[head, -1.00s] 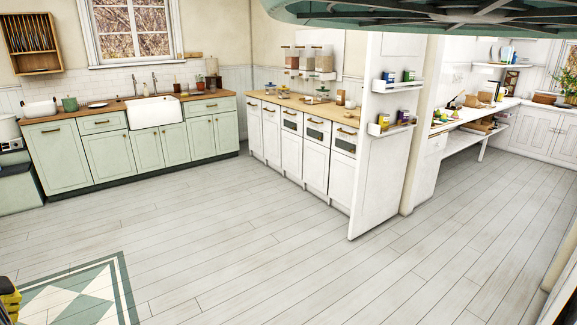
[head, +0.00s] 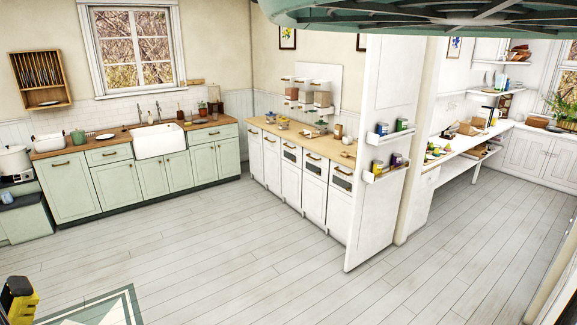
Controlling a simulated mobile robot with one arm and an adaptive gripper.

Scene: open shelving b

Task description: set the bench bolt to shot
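I cannot make out a bench bolt in the head view. A long white bench (head: 462,143) stands in the side room on the right, with several small items on it. A white door panel (head: 378,205) with two small racks stands open in front of that room. My gripper is not clearly in view; a yellow and black part (head: 20,302) shows at the lower left edge, and I cannot tell what it is.
Green cabinets with a white sink (head: 160,141) line the back left wall. White cabinets with a wooden top (head: 300,135) run towards the door panel. The pale plank floor (head: 220,250) is clear. A large green rimmed fixture (head: 420,15) hangs at the top.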

